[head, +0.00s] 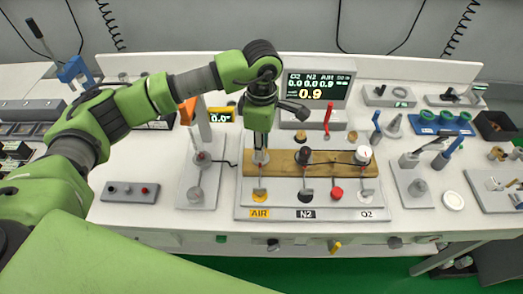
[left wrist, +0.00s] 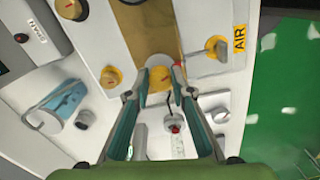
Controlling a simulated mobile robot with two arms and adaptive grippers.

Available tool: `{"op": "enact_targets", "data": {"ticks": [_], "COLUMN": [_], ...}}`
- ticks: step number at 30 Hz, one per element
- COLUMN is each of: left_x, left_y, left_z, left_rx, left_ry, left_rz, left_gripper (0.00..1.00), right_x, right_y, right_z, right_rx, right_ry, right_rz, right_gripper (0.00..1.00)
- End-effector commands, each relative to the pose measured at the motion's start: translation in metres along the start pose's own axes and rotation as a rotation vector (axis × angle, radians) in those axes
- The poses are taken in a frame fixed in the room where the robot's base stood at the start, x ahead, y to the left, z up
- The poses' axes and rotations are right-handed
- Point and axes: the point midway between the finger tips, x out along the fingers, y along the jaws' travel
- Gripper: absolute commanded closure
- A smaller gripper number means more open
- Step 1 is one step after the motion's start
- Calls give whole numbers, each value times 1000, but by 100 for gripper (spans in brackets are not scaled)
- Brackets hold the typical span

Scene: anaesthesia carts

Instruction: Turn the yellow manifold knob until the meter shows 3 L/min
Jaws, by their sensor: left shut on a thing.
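The meter (head: 318,90) at the back of the bench has columns O2, N2 and AIR reading 0.0, 0.0 and 0.9, with a large yellow 0.9 below. My left gripper (head: 261,158) points down at the left end of the wooden manifold block (head: 283,163), behind the AIR label (head: 259,213). In the left wrist view its fingers (left wrist: 160,76) are shut on the yellow manifold knob (left wrist: 158,86), one on each side. The gripper mostly hides this knob in the head view. My right gripper is not in view.
A black knob (head: 304,157) and a white knob (head: 363,154) stand on the same block, close to the right. A red lever (head: 328,119) rises behind it. A stand (head: 203,157) is close on the left.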

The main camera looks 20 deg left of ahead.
Motion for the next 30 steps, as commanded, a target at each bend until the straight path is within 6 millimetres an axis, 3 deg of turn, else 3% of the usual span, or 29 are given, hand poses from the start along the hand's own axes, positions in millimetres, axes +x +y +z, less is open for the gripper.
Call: {"op": "enact_targets", "data": {"ticks": [1, 15, 30], "left_x": [4, 3, 0], "left_y": [1, 2, 3], "left_z": [0, 0, -1], "left_rx": [-44, -487, -809], "left_ry": [-2, -2, -3], "left_rz": [3, 3, 3], "left_gripper": [100, 100, 100], "right_x": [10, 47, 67], "right_y": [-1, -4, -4], "right_z": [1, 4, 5], "right_rx": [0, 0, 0], "right_ry": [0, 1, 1], "right_rz": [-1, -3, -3], "right_gripper": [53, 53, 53]}}
